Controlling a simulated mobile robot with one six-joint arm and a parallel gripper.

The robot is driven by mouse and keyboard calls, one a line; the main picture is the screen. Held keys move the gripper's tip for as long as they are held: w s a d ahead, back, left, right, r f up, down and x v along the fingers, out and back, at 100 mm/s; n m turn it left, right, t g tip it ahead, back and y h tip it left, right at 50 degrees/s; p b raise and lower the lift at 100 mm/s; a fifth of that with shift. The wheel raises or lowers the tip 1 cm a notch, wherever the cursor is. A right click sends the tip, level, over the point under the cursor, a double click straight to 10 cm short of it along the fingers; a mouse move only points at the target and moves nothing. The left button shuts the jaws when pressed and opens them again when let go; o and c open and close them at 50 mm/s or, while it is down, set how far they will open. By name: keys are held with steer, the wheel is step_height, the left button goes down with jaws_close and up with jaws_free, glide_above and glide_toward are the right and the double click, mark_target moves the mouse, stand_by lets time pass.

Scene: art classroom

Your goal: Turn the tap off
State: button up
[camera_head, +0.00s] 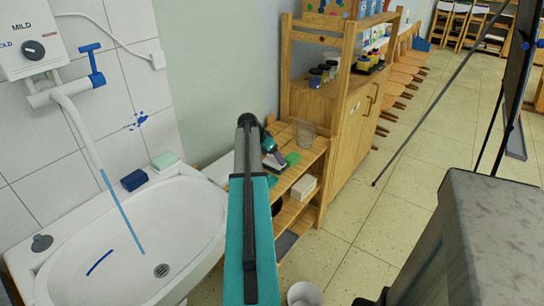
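The tap (68,92) is on the tiled wall at the left, a white pipe with a blue T-shaped handle (92,66) on its right end. The handle's lever stands upward with its crossbar on top. A blue stream of water (122,212) runs from the spout into the white sink (185,222). My arm rises from the bottom middle, right of the sink. My gripper (274,160) seems to be at the arm's far end, in front of the wooden shelf and well right of the tap, touching nothing of it. Its fingers are too small and dark to read.
A blue sponge (134,180) and a green-white sponge (165,161) lie on the sink's back rim. A water heater (30,42) hangs above the tap. A wooden shelf unit (318,160) with jars stands right of the sink.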

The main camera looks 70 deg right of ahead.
stand_by(0.3)
steer(key=shift+r, duration=0.2)
steer(key=v, duration=1.2)
steer(key=shift+b, duration=0.35)
steer(key=shift+f, duration=0.1)
